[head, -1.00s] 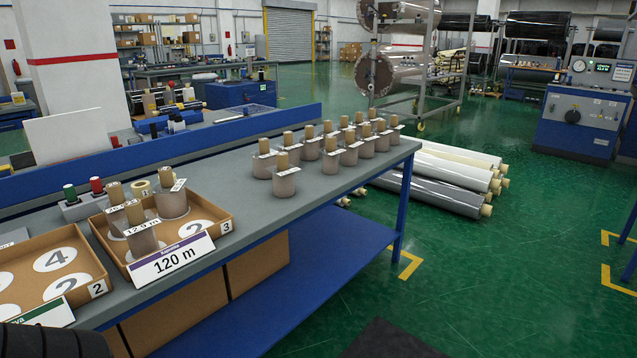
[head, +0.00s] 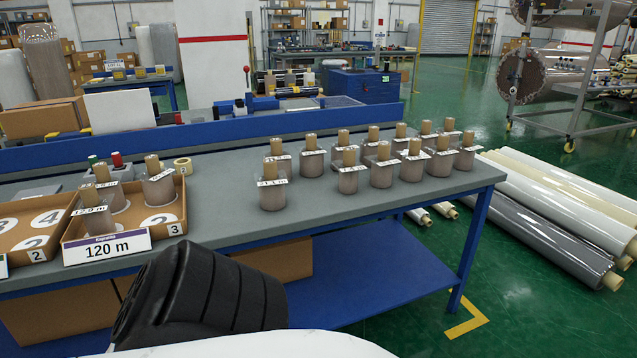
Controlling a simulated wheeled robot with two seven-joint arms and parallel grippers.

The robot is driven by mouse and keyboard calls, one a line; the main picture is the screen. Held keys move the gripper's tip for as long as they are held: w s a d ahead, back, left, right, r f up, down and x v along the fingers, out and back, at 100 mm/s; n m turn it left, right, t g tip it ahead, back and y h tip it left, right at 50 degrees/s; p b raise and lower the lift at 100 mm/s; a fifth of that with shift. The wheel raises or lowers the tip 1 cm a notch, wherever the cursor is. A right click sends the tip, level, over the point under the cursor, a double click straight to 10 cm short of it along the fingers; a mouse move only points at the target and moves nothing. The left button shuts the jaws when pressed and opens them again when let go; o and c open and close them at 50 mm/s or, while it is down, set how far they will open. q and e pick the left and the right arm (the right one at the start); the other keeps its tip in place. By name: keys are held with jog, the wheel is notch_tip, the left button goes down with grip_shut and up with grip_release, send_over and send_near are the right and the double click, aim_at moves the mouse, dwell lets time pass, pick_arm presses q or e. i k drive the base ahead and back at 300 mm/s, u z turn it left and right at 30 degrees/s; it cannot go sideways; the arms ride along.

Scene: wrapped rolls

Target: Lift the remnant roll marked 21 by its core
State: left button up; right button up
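Several wrapped remnant rolls with tan cores and white tags stand upright on the grey table in the head view. The front-left roll (head: 273,192) of the group has a tag that seems to end in "1.1 m"; its first digit is hard to read. Other rolls stand behind it and to its right, such as one at the front (head: 348,180); their tags are too small to read surely. Neither gripper shows.
A blue rail (head: 300,122) runs behind the grey table (head: 225,222). My black ribbed arm part covers the bottom centre. Bare tabletop lies between tray 3 and the rolls.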

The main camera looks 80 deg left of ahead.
aim_at(271, 182)
jog(key=u, duration=0.75)
jog(key=i, duration=1.3)
jog(key=u, duration=1.3)
